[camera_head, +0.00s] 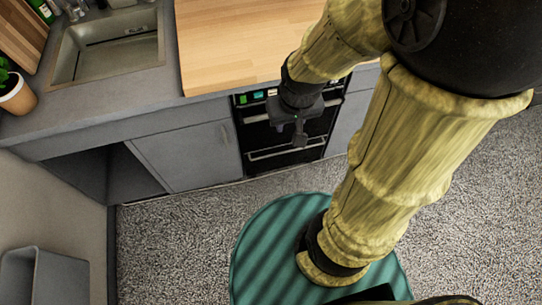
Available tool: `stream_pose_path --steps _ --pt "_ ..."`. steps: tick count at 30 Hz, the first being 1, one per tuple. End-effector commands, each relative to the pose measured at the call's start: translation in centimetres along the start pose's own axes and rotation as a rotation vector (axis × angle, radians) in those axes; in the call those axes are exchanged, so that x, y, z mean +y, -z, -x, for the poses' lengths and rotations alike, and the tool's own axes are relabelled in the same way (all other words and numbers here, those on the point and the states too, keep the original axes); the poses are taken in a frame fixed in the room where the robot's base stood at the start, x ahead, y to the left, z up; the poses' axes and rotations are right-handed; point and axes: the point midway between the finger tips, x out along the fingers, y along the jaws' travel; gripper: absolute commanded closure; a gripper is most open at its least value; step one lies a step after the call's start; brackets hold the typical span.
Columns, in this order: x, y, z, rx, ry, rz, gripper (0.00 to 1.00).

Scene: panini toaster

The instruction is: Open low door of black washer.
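The black washer (256,137) is built in under the wooden worktop, with a dark front and green indicators at its top left. A light horizontal bar handle (283,152) crosses its lower part, and the low door looks closed. My gripper (299,138) hangs in front of the washer, pointing down, just above or in front of the bar handle. I cannot tell whether it touches the handle. Its fingers are small and dark against the black front, so their opening is unclear. My arm and gripper hide part of the washer's upper front.
A grey cabinet door (188,157) is left of the washer, with an open dark recess (98,176) further left. A sink (108,45) and a potted plant (17,96) are on the counter. A grey bin (45,276) stands lower left. The carpet (172,238) before the cabinets is clear.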

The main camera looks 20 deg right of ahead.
Motion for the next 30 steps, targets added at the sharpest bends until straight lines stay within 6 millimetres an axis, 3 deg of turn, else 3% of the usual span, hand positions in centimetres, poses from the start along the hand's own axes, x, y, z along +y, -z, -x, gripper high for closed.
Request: stream_pose_path --steps 8,13,17,30 --pt "0.0 0.0 -0.2 0.001 -0.001 -0.001 0.67" --pt "0.8 0.3 -3.2 0.012 -0.013 -0.020 0.67" --pt "2.0 0.9 -8.0 0.035 -0.028 -0.054 0.67" --pt "6.0 2.5 -27.3 0.156 0.037 -0.208 0.67"
